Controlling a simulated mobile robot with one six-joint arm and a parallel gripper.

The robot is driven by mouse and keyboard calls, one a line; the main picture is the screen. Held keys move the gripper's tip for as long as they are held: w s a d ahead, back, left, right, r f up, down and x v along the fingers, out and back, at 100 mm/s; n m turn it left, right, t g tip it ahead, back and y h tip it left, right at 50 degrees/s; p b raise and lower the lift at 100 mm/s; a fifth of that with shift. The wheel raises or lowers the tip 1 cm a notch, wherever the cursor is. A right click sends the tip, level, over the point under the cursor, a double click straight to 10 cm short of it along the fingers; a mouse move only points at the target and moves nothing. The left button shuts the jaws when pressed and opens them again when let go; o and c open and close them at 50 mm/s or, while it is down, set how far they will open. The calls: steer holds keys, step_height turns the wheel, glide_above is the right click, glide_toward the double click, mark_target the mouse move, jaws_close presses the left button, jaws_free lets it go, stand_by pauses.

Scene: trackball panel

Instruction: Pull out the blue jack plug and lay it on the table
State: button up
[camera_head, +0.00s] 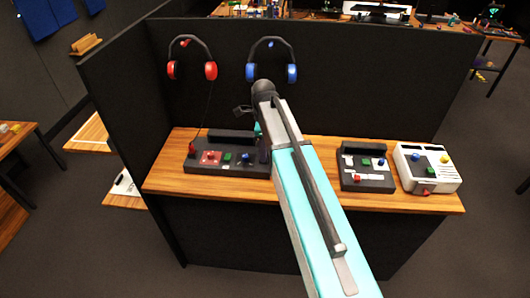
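A black panel box (231,170) stands on the wooden table (215,189) left of my arm. It bears a red ball, a green button and a small blue piece (246,158) near its right end. I cannot tell whether that blue piece is the jack plug.
Red headphones (211,71) hang at left, their thin cord running down to the box. Another black panel (367,184) and a white panel box (428,180) stand at right. Bare table lies along the front edge. Dark partitions (120,95) enclose the back and left.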

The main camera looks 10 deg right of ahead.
jaws_close()
steer(key=shift+r, duration=0.15)
steer(key=shift+r+p, duration=0.35)
steer(key=shift+r+p, duration=1.75)
steer(key=shift+r, duration=0.75)
